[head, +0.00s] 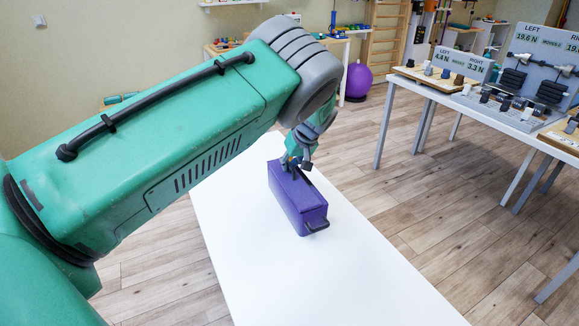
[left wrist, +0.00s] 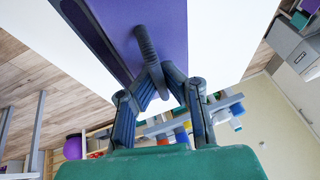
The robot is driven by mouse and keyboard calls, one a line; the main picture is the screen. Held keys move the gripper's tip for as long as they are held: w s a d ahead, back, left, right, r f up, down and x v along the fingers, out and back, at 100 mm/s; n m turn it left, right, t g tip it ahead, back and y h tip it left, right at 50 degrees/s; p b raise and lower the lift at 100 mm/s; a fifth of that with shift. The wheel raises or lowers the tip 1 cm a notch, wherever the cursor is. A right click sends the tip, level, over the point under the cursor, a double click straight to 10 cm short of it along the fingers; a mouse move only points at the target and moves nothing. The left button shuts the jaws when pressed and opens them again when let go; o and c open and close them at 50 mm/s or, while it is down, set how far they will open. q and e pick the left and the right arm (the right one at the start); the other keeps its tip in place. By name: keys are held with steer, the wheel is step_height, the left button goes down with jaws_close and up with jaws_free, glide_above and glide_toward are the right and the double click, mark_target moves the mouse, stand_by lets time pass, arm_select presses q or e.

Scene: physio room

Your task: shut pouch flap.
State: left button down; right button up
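The purple pouch (head: 300,208) is a long box-like case on the white table (head: 240,250). My left gripper (head: 298,163) is down at the pouch's far top end. In the left wrist view, the pouch (left wrist: 172,20) fills the top middle, and a dark ribbed tab (left wrist: 144,42) runs from it between the fingertips of my left gripper (left wrist: 161,76). The fingers appear closed on this tab. How far the flap lies open cannot be told. My right gripper is out of view.
The white table is otherwise bare around the pouch. A side table (head: 398,82) with weights, boards and force signs stands at the right. A purple ball (head: 359,80) rests on the floor behind. My left arm covers much of the left side.

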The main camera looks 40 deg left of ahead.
mark_target(302, 179)
arm_select(q)
steer(key=c, duration=1.9)
jaws_free()
steer(key=shift+s+f, duration=0.1)
steer(key=shift+f, duration=0.05)
steer(key=v, duration=1.2)
steer(key=shift+f, duration=0.1)
